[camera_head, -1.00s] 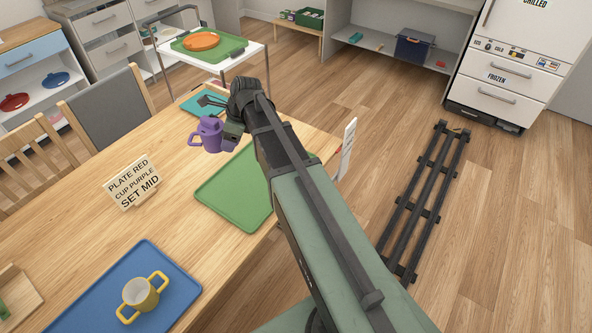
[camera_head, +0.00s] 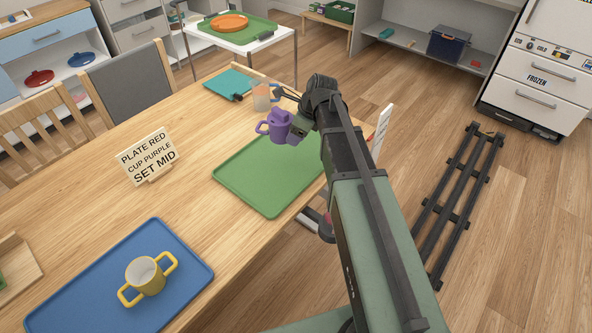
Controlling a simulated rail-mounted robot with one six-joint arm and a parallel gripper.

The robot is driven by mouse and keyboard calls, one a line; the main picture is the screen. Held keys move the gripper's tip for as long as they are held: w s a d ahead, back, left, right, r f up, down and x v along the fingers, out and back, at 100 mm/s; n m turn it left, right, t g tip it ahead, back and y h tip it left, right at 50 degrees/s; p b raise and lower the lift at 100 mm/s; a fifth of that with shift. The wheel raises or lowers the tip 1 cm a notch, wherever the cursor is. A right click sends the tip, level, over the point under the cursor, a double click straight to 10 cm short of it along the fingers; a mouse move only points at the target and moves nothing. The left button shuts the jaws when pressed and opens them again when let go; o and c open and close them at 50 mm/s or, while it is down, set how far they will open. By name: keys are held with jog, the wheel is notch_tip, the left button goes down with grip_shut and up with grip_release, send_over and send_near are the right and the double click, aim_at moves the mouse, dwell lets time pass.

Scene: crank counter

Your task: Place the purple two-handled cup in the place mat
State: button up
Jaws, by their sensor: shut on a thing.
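The purple two-handled cup (camera_head: 279,127) is upright at my gripper (camera_head: 297,127). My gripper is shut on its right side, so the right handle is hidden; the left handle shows. The cup appears over the far edge of the green place mat (camera_head: 245,190); its height above the table is hard to tell. The green mat is the middle one on the table and its visible part is bare. A blue mat (camera_head: 75,290) lies nearer, with a yellow two-handled cup (camera_head: 146,277) on it. A teal mat (camera_head: 228,84) lies at the far end.
A sign (camera_head: 150,157) reading "PLATE RED CUP PURPLE SET MID" stands left of the green mat. A pale orange cup (camera_head: 262,97) stands behind the purple cup. A red plate (camera_head: 39,78) and a blue plate (camera_head: 81,60) sit on a shelf.

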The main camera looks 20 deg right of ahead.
aim_at(292, 162)
notch_tip(292, 162, down, 10)
jog(key=b, duration=0.7)
jog(key=shift+f+b, duration=0.1)
jog(key=shift+b, duration=0.25)
jog(key=shift+r+p, duration=0.3)
jog(key=shift+f, duration=0.15)
jog(key=o, duration=1.1)
jog(key=shift+r+p, duration=0.3)
jog(key=shift+r, duration=0.15)
jog(key=p+v, duration=1.1)
jog(key=v, duration=0.1)
jog(key=s+a+n+g+h, duration=0.1)
jog(key=s+a+n, duration=0.1)
jog(key=s+n, duration=0.3)
jog(key=s+a+f+n+h, duration=0.1)
jog(key=s+a+n, duration=0.2)
jog(key=s+n, duration=0.3)
jog(key=s+a+n+g+h, duration=0.1)
jog(key=s+a+n, duration=0.2)
jog(key=n, duration=1)
jog(key=shift+s+f+n+g+h, duration=0.15)
jog(key=shift+s+f+h, duration=0.05)
jog(key=shift+s, duration=0.6)
jog(key=shift+s+f+n+g+h, duration=0.15)
jog(key=shift+s+f+h, duration=0.05)
jog(key=shift+s, duration=0.55)
